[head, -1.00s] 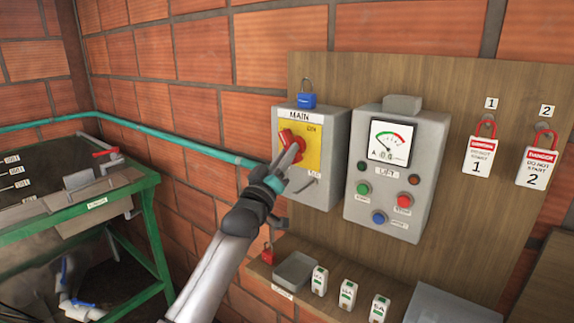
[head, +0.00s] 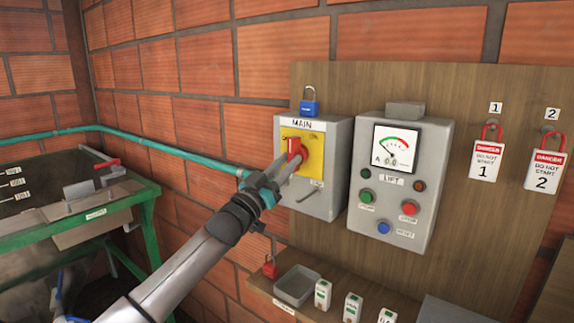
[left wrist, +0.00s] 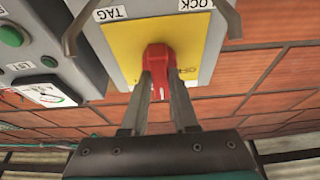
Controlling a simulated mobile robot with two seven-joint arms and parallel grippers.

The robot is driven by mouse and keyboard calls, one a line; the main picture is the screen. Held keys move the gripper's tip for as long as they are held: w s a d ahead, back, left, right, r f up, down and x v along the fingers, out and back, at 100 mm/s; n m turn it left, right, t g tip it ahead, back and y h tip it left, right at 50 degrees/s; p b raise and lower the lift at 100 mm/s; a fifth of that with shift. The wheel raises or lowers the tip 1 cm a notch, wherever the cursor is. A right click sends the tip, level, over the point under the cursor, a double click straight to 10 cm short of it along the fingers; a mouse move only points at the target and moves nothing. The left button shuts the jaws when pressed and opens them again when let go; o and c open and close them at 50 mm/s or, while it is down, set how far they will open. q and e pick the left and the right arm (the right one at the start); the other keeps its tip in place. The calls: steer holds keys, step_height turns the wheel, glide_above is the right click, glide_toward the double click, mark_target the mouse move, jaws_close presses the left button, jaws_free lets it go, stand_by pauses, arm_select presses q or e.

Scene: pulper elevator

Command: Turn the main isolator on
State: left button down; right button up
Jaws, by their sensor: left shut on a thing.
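The main isolator is a grey box (head: 338,160) labelled MAIN, with a yellow plate (head: 315,160) and a red rotary handle (head: 294,147). It hangs on the left of a wooden board. My left gripper (head: 287,163) reaches in from the lower left, its two fingers closed on the red handle and hiding part of it. In the left wrist view the red handle (left wrist: 159,58) stands between the fingertips in front of the yellow plate (left wrist: 123,50). The on and off markings are too small or covered to read surely. My right gripper is not in view.
Two danger tags (head: 486,160) hang further right. A shelf below holds a grey tray (head: 297,286) and a red padlock (head: 270,267).

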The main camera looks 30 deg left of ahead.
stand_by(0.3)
arm_select(q)
steer(key=c, duration=0.7)
jaws_free()
steer(key=b+v, duration=0.2)
steer(key=v, duration=1.3)
steer(key=shift+s, duration=0.1)
steer(key=shift+f, duration=0.1)
